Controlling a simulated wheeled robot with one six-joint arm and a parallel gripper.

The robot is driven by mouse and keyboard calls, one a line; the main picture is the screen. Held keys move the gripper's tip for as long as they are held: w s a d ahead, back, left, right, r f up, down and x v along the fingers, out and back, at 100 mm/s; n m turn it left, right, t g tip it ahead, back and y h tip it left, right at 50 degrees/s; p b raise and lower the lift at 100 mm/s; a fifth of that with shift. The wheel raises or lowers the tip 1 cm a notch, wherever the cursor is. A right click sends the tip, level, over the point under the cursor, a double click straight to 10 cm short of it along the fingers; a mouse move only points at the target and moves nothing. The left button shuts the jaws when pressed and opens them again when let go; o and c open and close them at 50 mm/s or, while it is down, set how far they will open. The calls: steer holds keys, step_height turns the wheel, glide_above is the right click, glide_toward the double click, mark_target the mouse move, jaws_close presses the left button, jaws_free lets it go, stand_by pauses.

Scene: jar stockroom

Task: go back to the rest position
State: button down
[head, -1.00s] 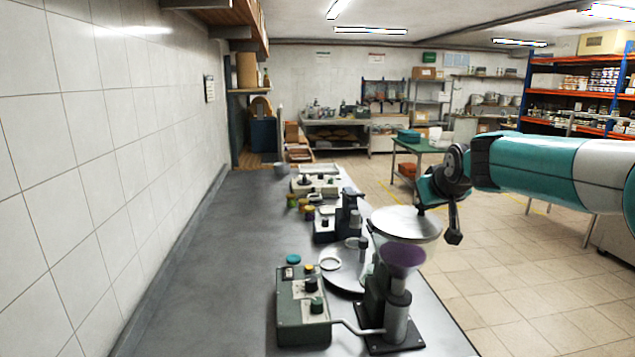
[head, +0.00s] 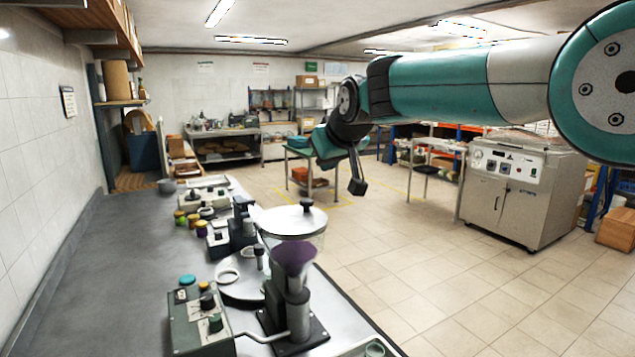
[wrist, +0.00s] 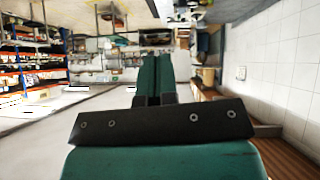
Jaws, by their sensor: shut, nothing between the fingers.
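My gripper (head: 357,187) hangs at the end of my teal and white arm, in the middle of the head view. It is in the air to the right of the counter, clear of everything. In the wrist view my gripper (wrist: 153,62) shows its two teal fingers side by side, closed together with nothing between them.
The grey counter (head: 95,265) runs along the left wall. A machine with a purple funnel (head: 294,256) and a control box (head: 198,318) stand on it. A steel cabinet machine (head: 518,193) stands at the right. The tiled floor (head: 420,265) between is open.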

steer(key=s+d+f+g, duration=0.3)
steer(key=s+d+f, duration=0.1)
steer(key=s, duration=0.9)
steer(key=s+d+f+g+b, duration=0.1)
steer(key=s+d+f, duration=0.4)
steer(key=s, duration=0.9)
steer(key=s+d+f+g, duration=0.4)
steer(key=s+d, duration=0.3)
steer(key=s, duration=0.7)
steer(key=shift+d+f+g+b, duration=0.3)
steer(key=shift+d+f+b, duration=0.1)
steer(key=shift+f, duration=0.25)
